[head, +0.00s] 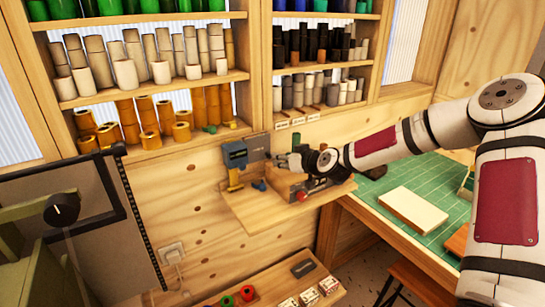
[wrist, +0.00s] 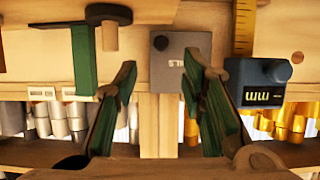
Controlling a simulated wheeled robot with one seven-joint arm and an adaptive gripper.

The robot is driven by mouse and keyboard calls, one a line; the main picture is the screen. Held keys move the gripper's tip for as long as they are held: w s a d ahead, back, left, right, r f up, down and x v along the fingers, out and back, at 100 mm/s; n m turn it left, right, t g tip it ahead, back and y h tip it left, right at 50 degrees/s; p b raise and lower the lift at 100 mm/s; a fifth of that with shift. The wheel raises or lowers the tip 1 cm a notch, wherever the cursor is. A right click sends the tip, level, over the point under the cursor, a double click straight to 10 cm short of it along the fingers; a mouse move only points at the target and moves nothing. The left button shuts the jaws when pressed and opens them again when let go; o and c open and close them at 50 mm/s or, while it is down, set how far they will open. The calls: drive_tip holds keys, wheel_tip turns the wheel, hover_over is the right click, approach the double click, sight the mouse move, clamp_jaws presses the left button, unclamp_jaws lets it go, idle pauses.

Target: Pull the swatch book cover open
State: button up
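The swatch book appears as a grey, flat cover (wrist: 180,64) with pale lettering and a dark round spot in the wrist view. In the head view, what looks like the same grey panel (head: 258,147) stands against the wooden wall at the back of the small shelf. My gripper (wrist: 160,78) is open, its two green-padded fingers spread apart. Between their tips the grey cover shows, and nothing is held. I cannot tell how far the tips are from it. In the head view my gripper (head: 284,161) is just right of the panel, partly blending with the clutter there.
A blue-grey gauge (head: 235,154) with a yellow scale stands left of the panel; it also shows in the wrist view (wrist: 257,82). A small wooden shelf (head: 250,212) has bare room at front. Racks of rolls (head: 160,72) hang above. A green-matted bench (head: 432,180) is at right.

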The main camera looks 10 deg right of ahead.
sight(272, 165)
drive_tip(key=x, duration=0.8)
drive_tip(key=shift+w+a+f, duration=0.1)
drive_tip(key=shift+w, duration=0.05)
clamp_jaws()
